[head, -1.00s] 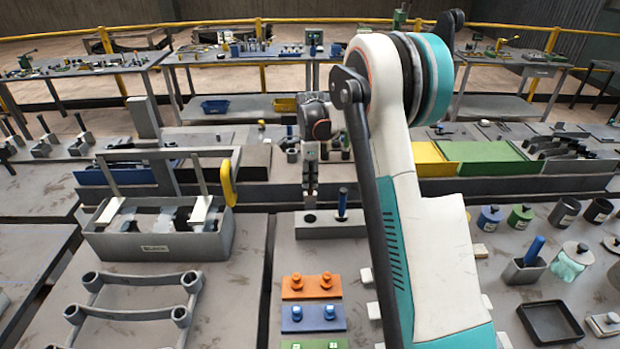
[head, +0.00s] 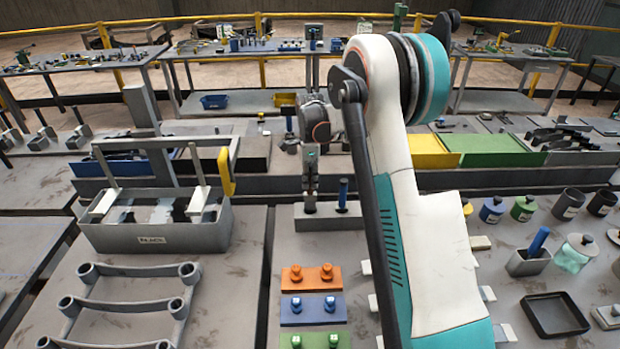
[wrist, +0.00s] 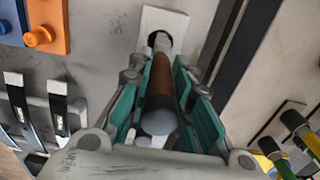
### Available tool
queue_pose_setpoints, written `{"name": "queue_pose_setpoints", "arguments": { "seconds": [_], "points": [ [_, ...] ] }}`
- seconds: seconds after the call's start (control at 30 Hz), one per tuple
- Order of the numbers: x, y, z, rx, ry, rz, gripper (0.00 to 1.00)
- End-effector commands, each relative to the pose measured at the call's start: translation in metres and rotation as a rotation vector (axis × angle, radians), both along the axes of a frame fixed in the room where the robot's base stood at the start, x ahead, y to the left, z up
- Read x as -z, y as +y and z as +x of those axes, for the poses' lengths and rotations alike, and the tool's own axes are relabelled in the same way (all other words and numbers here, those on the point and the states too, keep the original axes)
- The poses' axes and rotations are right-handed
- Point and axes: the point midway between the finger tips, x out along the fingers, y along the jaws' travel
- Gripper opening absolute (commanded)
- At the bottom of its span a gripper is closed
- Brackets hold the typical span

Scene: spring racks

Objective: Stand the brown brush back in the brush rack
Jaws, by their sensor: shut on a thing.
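My gripper (head: 310,178) is shut on the brown brush (wrist: 160,72), which hangs roughly upright below it. In the wrist view the brush lies between the green finger pads, with its grey rounded end toward the camera. Its far end meets a dark hole in the pale brush rack (wrist: 178,20). In the head view the rack (head: 330,222) is a grey block, and the brush's lower end (head: 309,205) is at its left hole. I cannot tell how deep it sits. A blue brush (head: 343,194) stands in the right side of the rack.
Orange (head: 310,278) and blue (head: 313,310) blocks with knobs lie in front of the rack. A grey bin with a raised frame (head: 150,236) stands to the left. My arm hides part of the bench to the right, where pots and a black tray (head: 553,315) stand.

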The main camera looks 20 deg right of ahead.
Motion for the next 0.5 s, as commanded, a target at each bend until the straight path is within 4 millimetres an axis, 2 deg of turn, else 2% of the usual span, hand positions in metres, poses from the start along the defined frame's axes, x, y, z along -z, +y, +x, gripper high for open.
{"name": "queue_pose_setpoints", "arguments": {
  "seconds": [0.5],
  "points": [
    [0.0053, 0.0, 0.0, 0.0, 0.0, 0.0, 0.0]
  ]
}}
